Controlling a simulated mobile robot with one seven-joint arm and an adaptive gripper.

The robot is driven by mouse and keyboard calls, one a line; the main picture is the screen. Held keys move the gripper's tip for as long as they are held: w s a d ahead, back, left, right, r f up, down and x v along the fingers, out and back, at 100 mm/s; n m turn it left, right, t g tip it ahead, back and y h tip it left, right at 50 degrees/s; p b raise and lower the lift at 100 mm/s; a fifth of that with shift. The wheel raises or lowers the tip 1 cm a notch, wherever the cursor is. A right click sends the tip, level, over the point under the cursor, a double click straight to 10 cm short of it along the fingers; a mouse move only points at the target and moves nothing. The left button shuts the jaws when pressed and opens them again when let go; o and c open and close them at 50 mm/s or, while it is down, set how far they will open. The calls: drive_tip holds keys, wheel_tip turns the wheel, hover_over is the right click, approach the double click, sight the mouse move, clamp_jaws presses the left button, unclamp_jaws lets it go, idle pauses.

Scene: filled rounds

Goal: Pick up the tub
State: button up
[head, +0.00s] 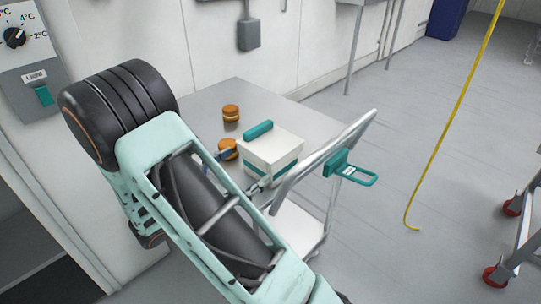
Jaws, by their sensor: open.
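Two small round orange-brown tubs stand on the grey metal table. The far tub (231,113) is in clear view. The near tub (228,148) is partly hidden by my arm and gripper. I cannot tell which one is the task's tub. My gripper (244,169) is mostly hidden behind my mint-green arm. Its jaws are open, with one fingertip showing beside the near tub and the other in front of the white box. I cannot tell whether either touches anything.
A white box (259,149) with teal trim stands right of the tubs, close to the near one. The metal table (203,100) is bare at its far left. A white cart (296,226) with a raised handle stands at the right. A yellow hose (451,120) hangs farther right.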

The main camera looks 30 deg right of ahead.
drive_tip(key=x, duration=0.8)
drive_tip(key=shift+d, duration=0.35)
drive_tip(key=shift+r, duration=0.15)
drive_tip(key=c, duration=1.5)
